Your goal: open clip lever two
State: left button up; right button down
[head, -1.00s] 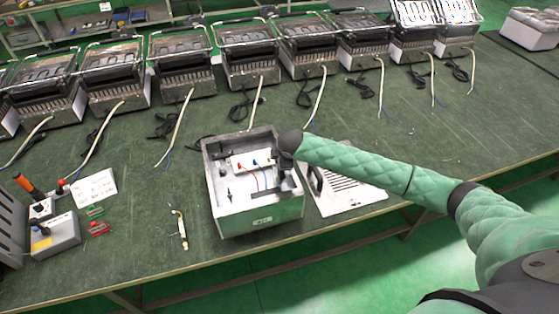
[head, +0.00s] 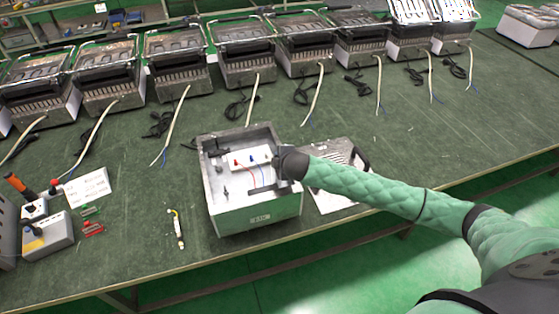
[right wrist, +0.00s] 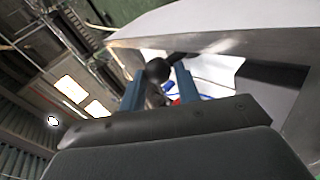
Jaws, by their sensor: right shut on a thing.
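The open metal box (head: 255,213) stands on the workbench with a white terminal block (head: 245,163) inside. The block carries small levers, a red one (head: 236,162) at its left and a blue one (head: 252,160) near its middle. My right gripper (head: 278,164) reaches over the box's right wall to the block's right end. In the right wrist view my gripper's two blue fingers (right wrist: 160,88) close around a dark round-ended clip lever (right wrist: 158,70). The lever's lower part is hidden, and I cannot tell its angle. My left gripper is out of view.
A slotted cover plate (head: 335,195) lies right of the box. Several grills with loose cables line the back (head: 245,60). A grey control unit (head: 47,235), a label card (head: 88,187) and small parts lie left. Bench between these and the box is mostly clear.

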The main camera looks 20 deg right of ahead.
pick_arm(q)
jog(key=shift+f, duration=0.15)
pick_arm(e)
jog(key=shift+s+a+f, duration=0.1)
jog(key=shift+s+f, duration=0.2)
jog(key=shift+f, duration=0.45)
jog(key=c, duration=1.5)
grip_release()
jog(key=o, duration=0.4)
jog(key=shift+w, duration=0.1)
jog(key=shift+o, duration=1.3)
jog(key=shift+w+f, duration=0.1)
jog(key=shift+w, duration=0.2)
jog(key=shift+r, duration=0.35)
jog(key=shift+s+r, duration=0.25)
jog(key=shift+s, duration=0.15)
pick_arm(q)
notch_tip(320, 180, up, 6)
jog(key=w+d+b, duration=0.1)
jog(key=b, duration=0.1)
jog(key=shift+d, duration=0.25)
pick_arm(e)
jog(key=v, duration=0.6)
jog(key=shift+s+r, duration=0.3)
